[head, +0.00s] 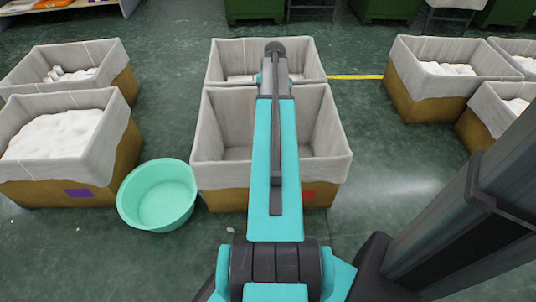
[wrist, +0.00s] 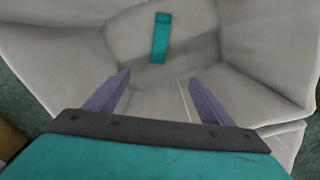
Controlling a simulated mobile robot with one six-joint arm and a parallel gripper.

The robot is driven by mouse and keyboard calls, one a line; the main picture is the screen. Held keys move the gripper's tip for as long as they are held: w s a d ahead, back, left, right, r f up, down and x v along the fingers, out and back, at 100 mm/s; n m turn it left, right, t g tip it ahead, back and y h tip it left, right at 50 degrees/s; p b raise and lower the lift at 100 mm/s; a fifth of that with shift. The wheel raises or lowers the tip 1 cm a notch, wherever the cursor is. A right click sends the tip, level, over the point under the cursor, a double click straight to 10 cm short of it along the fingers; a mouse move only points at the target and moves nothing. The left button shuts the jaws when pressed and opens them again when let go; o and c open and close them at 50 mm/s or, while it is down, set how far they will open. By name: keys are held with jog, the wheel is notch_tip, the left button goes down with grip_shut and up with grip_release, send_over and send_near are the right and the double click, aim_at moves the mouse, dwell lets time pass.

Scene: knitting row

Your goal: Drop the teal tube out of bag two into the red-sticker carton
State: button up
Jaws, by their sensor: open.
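The teal tube (wrist: 160,38) lies alone on the bottom of a pale grey-lined container in the wrist view. My gripper (wrist: 157,78) is open, its two purple-grey fingers apart with nothing between them. The tube is beyond the fingertips, clear of them. The red-sticker carton (head: 210,172) stands in the middle front of the head view, its red sticker (head: 308,195) low on the front. My arm crosses over it and hides part of its inside. My gripper and the tube are hidden in the head view. I cannot tell for certain which container the wrist view shows.
Another lined carton (head: 307,62) adjoins behind, with some white pieces inside. A mint-green tub (head: 158,195) stands on the floor at left. A purple-sticker carton (head: 30,190) holds white contents. More lined cartons (head: 425,100) stand at right. Floor shows between the groups.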

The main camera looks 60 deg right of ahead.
notch_tip(320, 180, up, 11)
jog(key=p, duration=0.2)
jog(key=shift+p, duration=0.3)
dwell(0.7)
